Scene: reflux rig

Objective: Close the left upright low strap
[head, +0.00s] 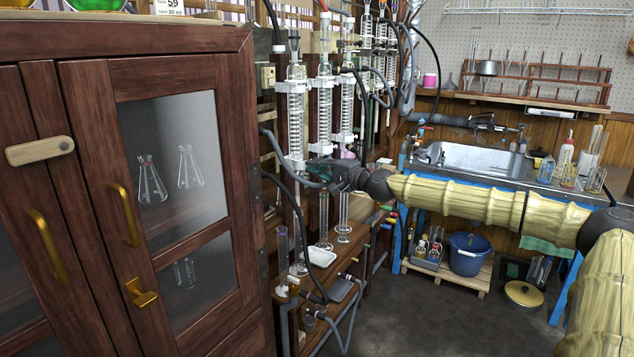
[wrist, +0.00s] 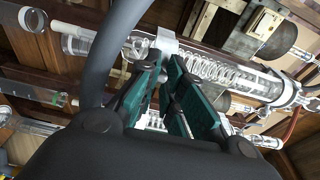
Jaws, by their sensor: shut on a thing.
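The left glass condenser (head: 296,115) stands upright on the rig, with a white strap (head: 294,163) near its lower end and another white clamp higher up. My gripper (head: 318,172) is at the lower strap, reaching in from the right. In the wrist view the condenser (wrist: 225,75) with its coil runs across the picture. The teal fingers of my gripper (wrist: 163,85) are close together at a white strap piece (wrist: 165,42) beside the glass. The gripper is shut on this piece. The fingers hide part of it, so I cannot tell whether the strap is fully closed.
More condensers (head: 325,105) stand close to the right. A dark hose (wrist: 105,65) passes near the fingers. A wooden cabinet (head: 160,190) stands at left. The floor (head: 440,315) is clear at front right.

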